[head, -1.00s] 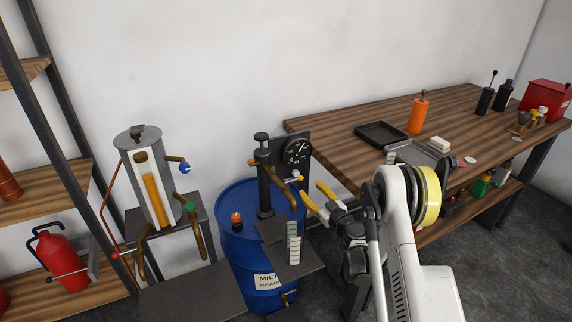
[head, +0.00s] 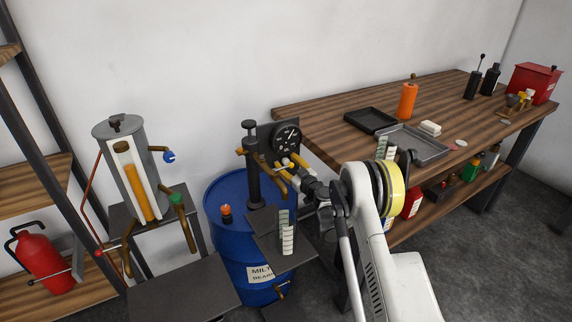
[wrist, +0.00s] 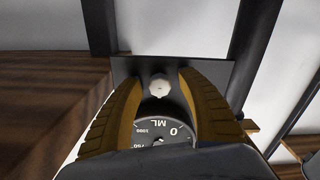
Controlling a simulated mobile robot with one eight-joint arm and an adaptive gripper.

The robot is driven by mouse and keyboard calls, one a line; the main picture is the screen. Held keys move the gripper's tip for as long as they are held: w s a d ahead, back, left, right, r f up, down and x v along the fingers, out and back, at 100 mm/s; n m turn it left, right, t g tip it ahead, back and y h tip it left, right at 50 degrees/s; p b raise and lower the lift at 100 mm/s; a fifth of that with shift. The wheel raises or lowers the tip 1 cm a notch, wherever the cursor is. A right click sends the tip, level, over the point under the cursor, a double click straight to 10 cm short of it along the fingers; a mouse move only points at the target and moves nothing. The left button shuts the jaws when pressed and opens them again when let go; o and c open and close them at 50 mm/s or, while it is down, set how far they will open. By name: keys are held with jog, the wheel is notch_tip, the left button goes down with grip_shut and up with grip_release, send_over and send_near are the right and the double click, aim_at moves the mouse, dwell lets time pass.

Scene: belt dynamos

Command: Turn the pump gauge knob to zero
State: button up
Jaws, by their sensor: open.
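The pump gauge (head: 287,137) is a round black dial on a dark plate beside the black hand pump (head: 253,170). Its needle points to the upper right in the head view. The small pale knob (head: 285,162) sits below the dial. In the wrist view the knob (wrist: 158,87) lies between my yellow fingers, with a gap on each side. My gripper (wrist: 159,78) is open around the knob. My gripper (head: 287,171) also shows in the head view.
The pump stands on a blue drum (head: 225,195). A dark stand (head: 270,245) holds pale graduated pieces in front. A cylinder with orange fluid (head: 135,185) stands left. The wooden workbench (head: 455,100) with trays and bottles is close on the right.

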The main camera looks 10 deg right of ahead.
grip_shut()
jog(key=shift+m, duration=0.3)
jog(key=m, duration=0.9)
jog(key=shift+d+m, duration=0.1)
jog(key=shift+m, duration=0.3)
dwell(0.3)
grip_release()
